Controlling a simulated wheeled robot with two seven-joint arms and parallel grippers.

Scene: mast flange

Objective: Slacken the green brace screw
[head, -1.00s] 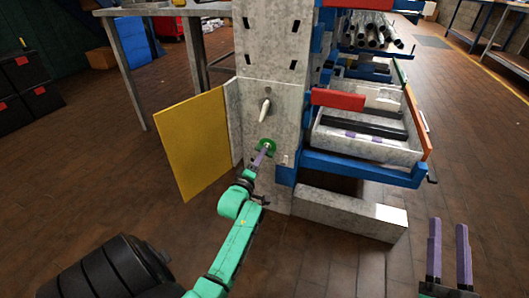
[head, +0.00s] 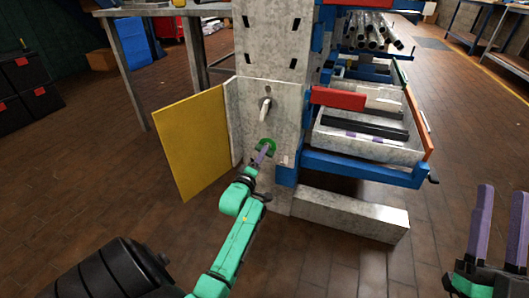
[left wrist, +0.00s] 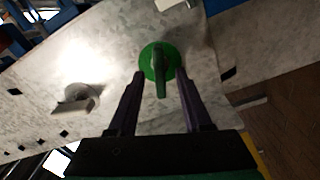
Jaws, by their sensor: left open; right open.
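The green brace screw (head: 266,146) is a round green knob with a raised grip bar, low on the grey mast face. In the left wrist view the green screw (left wrist: 158,62) sits just beyond my left gripper's fingertips. My left gripper (head: 262,153) is open, and its purple fingers (left wrist: 160,76) stand on either side of the screw's bar. I cannot tell whether they touch it. My right gripper (head: 500,215) is open and empty above the floor at the lower right.
A pale lever handle (head: 265,108) sticks out of the mast above the screw. A yellow panel (head: 192,142) stands out to the left. A blue rack (head: 360,168) with trays juts out to the right. A grey beam (head: 345,215) lies along the floor.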

